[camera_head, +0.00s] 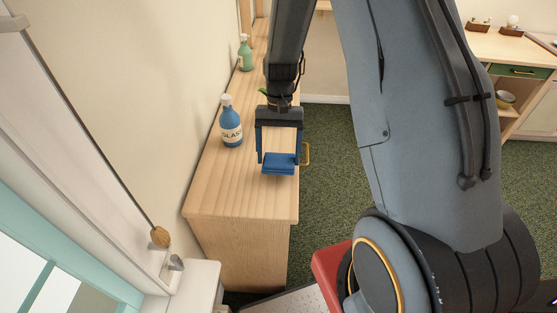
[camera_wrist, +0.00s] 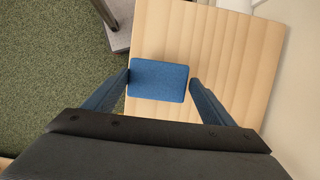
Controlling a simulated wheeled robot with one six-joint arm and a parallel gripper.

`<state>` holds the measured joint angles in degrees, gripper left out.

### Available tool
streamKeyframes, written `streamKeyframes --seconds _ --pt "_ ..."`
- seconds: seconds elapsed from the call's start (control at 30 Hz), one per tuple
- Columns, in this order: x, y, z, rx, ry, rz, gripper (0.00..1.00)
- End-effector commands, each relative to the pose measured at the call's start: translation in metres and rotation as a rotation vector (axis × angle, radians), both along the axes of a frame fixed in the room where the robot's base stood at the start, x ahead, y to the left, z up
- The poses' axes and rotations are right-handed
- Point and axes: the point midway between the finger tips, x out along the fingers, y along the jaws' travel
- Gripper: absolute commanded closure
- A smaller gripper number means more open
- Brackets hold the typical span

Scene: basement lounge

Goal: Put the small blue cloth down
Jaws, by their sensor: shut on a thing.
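The small blue cloth (camera_head: 278,164) is a folded, flat rectangle. My gripper (camera_head: 278,160) is shut on it, with a blue finger at each side, over the wooden cabinet top (camera_head: 235,185). In the wrist view the cloth (camera_wrist: 158,80) sits between the two fingertips (camera_wrist: 160,80), with the pale wood behind it. I cannot tell whether the cloth touches the wood or hangs just above it.
A blue spray bottle labelled GLASS (camera_head: 231,124) stands left of my gripper, and a green bottle (camera_head: 245,53) stands farther back. The cabinet's near end is bare. Green carpet (camera_head: 328,150) lies to the right. A wall runs along the left.

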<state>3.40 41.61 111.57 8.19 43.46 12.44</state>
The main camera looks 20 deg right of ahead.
Motion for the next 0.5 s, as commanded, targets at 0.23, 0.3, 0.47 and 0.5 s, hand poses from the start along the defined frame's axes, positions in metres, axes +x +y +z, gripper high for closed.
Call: streamKeyframes --seconds 0.23,0.3,0.47,0.5 --pt "-0.001 0.001 -0.028 0.0 0.001 0.002 0.4" --pt "-0.001 0.001 -0.031 0.0 0.001 0.002 0.4" --pt "0.0 0.001 -0.031 0.0 0.0 0.002 0.4" --pt "0.0 0.001 -0.031 0.0 0.0 0.002 0.4"
